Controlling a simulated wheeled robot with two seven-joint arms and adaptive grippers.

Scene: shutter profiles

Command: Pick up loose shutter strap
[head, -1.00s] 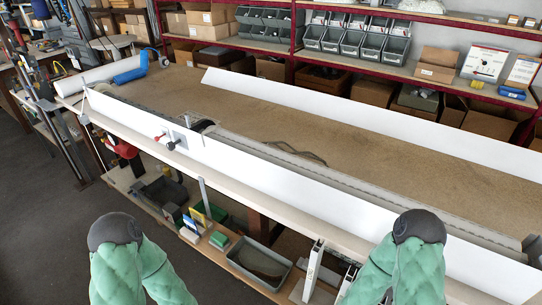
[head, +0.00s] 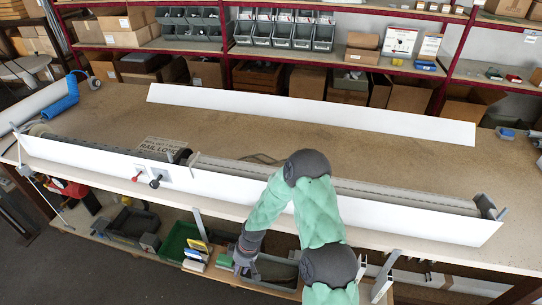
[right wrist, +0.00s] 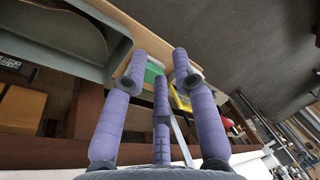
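A thin dark looped strap (head: 262,158) lies on the brown bench top, just behind the long shutter rail; my right arm stands in front of the rail close to its right. My right gripper (head: 240,264) hangs low in front of the bench, beside the lower shelf and well away from the strap. The strap does not show in that view. My left gripper is not in view.
A long white shutter profile (head: 100,158) runs along the bench's front edge. Another white profile (head: 300,112) lies farther back. The bench top between them is mostly clear. The lower shelf holds a grey tray (right wrist: 60,35), a green bin (head: 178,243) and small boxes.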

